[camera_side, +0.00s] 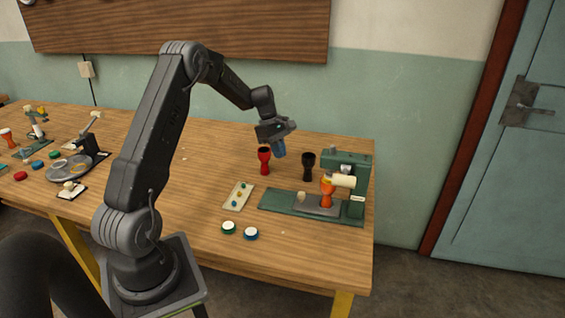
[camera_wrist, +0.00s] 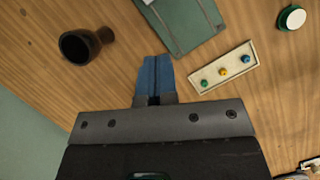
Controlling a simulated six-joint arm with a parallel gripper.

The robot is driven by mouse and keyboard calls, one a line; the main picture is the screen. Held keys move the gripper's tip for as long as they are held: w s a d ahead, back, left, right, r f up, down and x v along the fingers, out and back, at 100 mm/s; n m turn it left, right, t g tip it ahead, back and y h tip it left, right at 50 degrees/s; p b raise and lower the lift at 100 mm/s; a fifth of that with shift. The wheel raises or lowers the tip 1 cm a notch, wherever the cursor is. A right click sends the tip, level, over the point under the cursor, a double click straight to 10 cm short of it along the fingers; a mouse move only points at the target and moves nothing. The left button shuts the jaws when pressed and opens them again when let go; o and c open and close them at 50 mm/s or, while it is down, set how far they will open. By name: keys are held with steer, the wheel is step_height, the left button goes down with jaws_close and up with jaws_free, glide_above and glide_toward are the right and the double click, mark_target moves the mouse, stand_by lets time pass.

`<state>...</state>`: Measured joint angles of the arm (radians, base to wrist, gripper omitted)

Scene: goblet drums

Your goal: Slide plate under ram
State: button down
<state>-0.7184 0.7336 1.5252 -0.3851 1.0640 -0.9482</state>
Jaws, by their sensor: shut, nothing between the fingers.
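The grey sliding plate (camera_side: 312,208) lies on the green base of a press (camera_side: 275,200) and has a small cream knob (camera_side: 301,196) at its left. An orange goblet drum (camera_side: 326,198) stands upright on the plate's right part. A cream cylinder (camera_side: 344,181), perhaps the ram, sticks out leftward from the green press head, close to the drum's top. Whether they touch is unclear. My gripper (camera_side: 280,153) is above the table, left of and behind the press. Its blue fingers (camera_wrist: 152,65) are shut and empty, apart from the plate.
A red goblet drum (camera_side: 265,163) and a dark one (camera_side: 308,166) stand behind the press base. A cream strip with coloured pegs (camera_wrist: 249,70) lies left of the base. Green (camera_side: 229,227) and blue (camera_side: 251,233) round pieces with white tops sit near the front edge.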

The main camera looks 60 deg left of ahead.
steer(key=shift+r, duration=0.2)
steer(key=shift+r, duration=2.95)
steer(key=s+d+r+m+y, duration=0.1)
steer(key=s+d+r+m, duration=0.1)
steer(key=d+r+m, duration=0.3)
steer(key=s+d+r+m+t+y, duration=0.1)
steer(key=s+d+r+m, duration=0.15)
steer(key=d, duration=0.45)
steer(key=s+d+r+m+y, duration=0.1)
steer(key=s+d+r+m, duration=0.2)
steer(key=d+r, duration=0.25)
steer(key=s+d+f+m+t+y, duration=0.1)
steer(key=s+d+m+t, duration=0.2)
steer(key=s+d+m, duration=0.8)
steer(key=s+d, duration=0.1)
steer(key=s, duration=0.3)
steer(key=shift+s, duration=0.3)
